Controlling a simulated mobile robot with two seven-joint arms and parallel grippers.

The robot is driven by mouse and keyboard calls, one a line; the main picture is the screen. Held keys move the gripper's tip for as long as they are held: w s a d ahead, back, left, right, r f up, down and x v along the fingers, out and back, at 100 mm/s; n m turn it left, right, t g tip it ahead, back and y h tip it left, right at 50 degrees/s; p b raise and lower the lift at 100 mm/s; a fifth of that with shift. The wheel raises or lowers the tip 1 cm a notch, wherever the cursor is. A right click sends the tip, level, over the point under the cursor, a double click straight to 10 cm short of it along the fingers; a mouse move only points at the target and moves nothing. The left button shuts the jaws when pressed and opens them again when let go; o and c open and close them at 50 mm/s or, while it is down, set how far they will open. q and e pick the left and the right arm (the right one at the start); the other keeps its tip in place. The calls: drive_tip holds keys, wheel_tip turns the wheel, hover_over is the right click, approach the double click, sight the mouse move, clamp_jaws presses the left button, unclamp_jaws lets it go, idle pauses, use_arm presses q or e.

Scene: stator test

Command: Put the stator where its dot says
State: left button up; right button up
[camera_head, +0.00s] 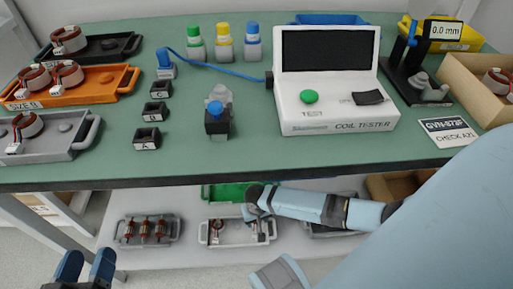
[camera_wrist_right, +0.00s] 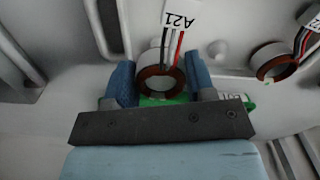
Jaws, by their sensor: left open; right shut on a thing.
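In the right wrist view, a stator (camera_wrist_right: 160,84) with a copper-brown ring, white rim, wires and a tag reading A21 sits between the fingers of my right gripper (camera_wrist_right: 160,82), which is shut on it. A second stator (camera_wrist_right: 272,62) lies to its right, with a small greenish mark on its lower edge. In the head view my right gripper (camera_head: 255,208) is over the lower shelf at the grey tray (camera_head: 205,241); the held stator is hard to make out there. A stator (camera_head: 218,228) shows in that tray. My left gripper (camera_head: 85,268) is open and empty at the lower left.
On the green table, a black tray (camera_head: 125,46), an orange tray (camera_head: 98,98) and a grey tray (camera_head: 70,150) hold stators. Black blocks marked A, B, C and a coil tester (camera_head: 330,118) stand right of them. A green bin (camera_head: 215,192) is behind the shelf trays.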

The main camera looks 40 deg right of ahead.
drive_tip(key=shift+f, duration=0.15)
drive_tip(key=shift+f+b, duration=0.3)
drive_tip(key=shift+f, duration=0.45)
drive_tip(key=shift+f, duration=0.15)
idle(0.4)
drive_tip(key=o, duration=0.9)
